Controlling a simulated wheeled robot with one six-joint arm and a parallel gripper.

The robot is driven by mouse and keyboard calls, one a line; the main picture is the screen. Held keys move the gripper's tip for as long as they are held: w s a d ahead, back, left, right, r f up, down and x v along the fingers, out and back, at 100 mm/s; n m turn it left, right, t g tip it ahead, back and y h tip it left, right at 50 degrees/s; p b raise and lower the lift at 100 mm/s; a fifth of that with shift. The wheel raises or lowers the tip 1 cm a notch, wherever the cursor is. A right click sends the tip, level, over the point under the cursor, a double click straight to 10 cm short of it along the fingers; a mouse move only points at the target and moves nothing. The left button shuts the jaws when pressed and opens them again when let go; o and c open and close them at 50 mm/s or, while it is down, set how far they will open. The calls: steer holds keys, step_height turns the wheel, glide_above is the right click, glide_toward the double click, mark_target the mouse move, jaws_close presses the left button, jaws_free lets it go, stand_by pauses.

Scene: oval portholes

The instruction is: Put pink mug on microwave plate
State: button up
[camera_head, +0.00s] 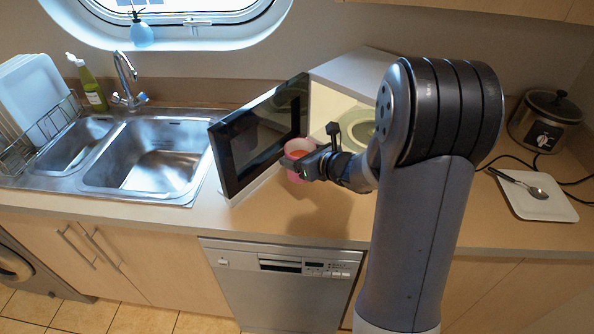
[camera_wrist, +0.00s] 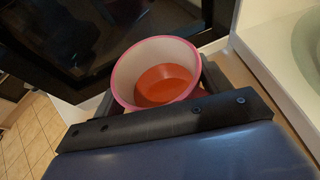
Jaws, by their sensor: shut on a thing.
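The pink mug (camera_head: 297,151) is held in my gripper (camera_head: 296,162), in front of the open microwave (camera_head: 348,70). In the wrist view the mug (camera_wrist: 157,72) sits between the two fingers of my gripper (camera_wrist: 155,90), its pink rim facing the camera and an orange-red inside showing. The green microwave plate (camera_head: 361,130) lies inside the microwave, to the right of the mug and partly hidden by my arm. Its edge also shows at the right of the wrist view (camera_wrist: 308,45). The mug is outside the microwave, apart from the plate.
The dark microwave door (camera_head: 262,135) stands open just left of the mug. A sink (camera_head: 150,160) is farther left. The front counter is clear.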

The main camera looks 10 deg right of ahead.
steer(key=shift+f, duration=2.3)
steer(key=shift+f, duration=0.2)
steer(key=o, duration=1.8)
steer(key=shift+c, duration=0.2)
steer(key=shift+r, duration=0.1)
